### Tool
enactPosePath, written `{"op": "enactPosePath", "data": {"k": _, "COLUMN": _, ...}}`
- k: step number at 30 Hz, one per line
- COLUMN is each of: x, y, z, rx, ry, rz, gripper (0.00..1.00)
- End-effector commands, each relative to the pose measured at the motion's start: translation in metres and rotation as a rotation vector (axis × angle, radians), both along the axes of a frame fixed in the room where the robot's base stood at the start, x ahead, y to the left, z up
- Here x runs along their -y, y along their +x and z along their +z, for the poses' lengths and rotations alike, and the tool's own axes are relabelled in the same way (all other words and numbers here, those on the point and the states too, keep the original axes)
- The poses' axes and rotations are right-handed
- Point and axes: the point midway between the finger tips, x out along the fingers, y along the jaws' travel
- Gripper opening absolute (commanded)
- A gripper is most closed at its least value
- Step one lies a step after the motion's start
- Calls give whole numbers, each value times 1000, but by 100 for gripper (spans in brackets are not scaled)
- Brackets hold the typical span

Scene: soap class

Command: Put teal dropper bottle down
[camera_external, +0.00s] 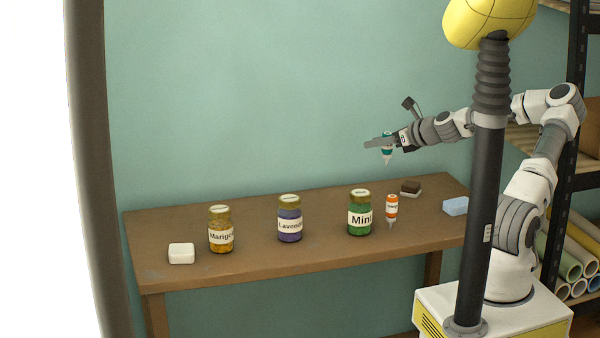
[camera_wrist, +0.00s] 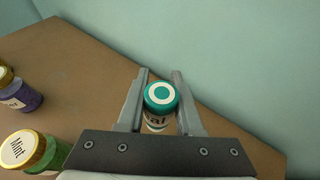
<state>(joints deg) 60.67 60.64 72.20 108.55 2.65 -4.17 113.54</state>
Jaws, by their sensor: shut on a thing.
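The teal dropper bottle (camera_external: 387,153) is held between the fingers of my gripper (camera_external: 378,144), in the air above the right part of the wooden table (camera_external: 250,262). Its pale tip points down. In the wrist view the bottle's teal round end (camera_wrist: 161,96) with a white ring faces the camera, and part of its label shows below. My gripper (camera_wrist: 160,95) is shut on it, one finger on each side.
On the table stand a Marigold jar (camera_external: 221,236), a Lavender jar (camera_external: 290,225), a Mint jar (camera_external: 359,218) and an orange dropper bottle (camera_external: 391,209). A white soap (camera_external: 181,253), a brown-and-white block (camera_external: 411,188) and a light blue block (camera_external: 455,206) lie there too. The front edge is partly clear.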

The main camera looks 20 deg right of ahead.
Motion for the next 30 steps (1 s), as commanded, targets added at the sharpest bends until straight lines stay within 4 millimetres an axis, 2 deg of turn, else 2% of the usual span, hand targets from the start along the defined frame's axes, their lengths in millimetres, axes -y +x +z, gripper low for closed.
{"op": "enactPosePath", "data": {"k": 9, "x": -63, "y": 22, "z": -41, "rx": -1, "ry": -1, "rz": 8, "gripper": 0}}
{"op": "enactPosePath", "data": {"k": 15, "x": -94, "y": 34, "z": -60, "rx": 0, "ry": 0, "rz": 4, "gripper": 0}}
{"op": "enactPosePath", "data": {"k": 21, "x": -104, "y": 39, "z": -68, "rx": 0, "ry": 0, "rz": 1, "gripper": 0}}
{"op": "enactPosePath", "data": {"k": 27, "x": -105, "y": 38, "z": -98, "rx": -1, "ry": 0, "rz": 2, "gripper": 0}}
{"op": "enactPosePath", "data": {"k": 30, "x": -104, "y": 38, "z": -106, "rx": -1, "ry": 1, "rz": 1, "gripper": 0}}
